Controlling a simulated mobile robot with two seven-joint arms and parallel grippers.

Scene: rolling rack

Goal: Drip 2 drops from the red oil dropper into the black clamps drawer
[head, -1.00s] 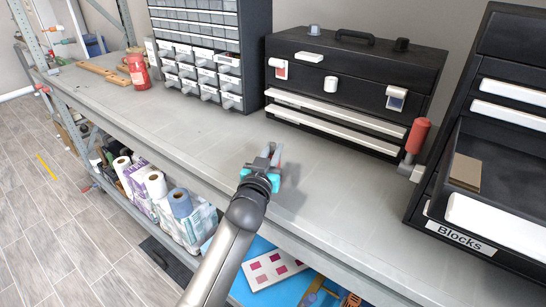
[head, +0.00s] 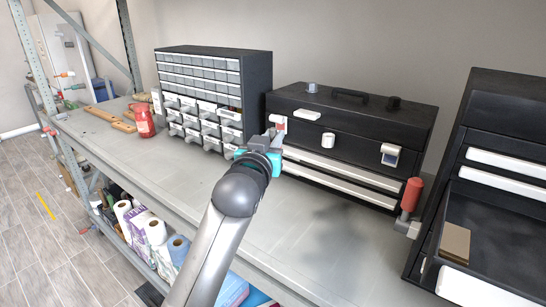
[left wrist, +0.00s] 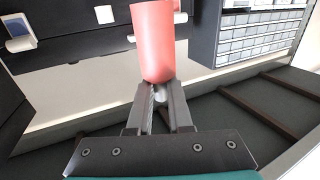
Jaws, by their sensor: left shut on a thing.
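My left gripper (head: 271,138) is raised above the bench in front of the black toolbox's left end. In the left wrist view its fingers (left wrist: 158,92) are closed on a plain red cylinder with a rounded end, which I take for the red oil dropper (left wrist: 155,42). I cannot make out a clamps label. My right gripper is not in view.
The black toolbox (head: 350,128) stands at the back of the grey bench. A small-drawer cabinet (head: 257,85) and a red bottle (head: 145,118) are left of it. A red-handled tool (head: 412,194) stands at its right. The bench front is mostly clear.

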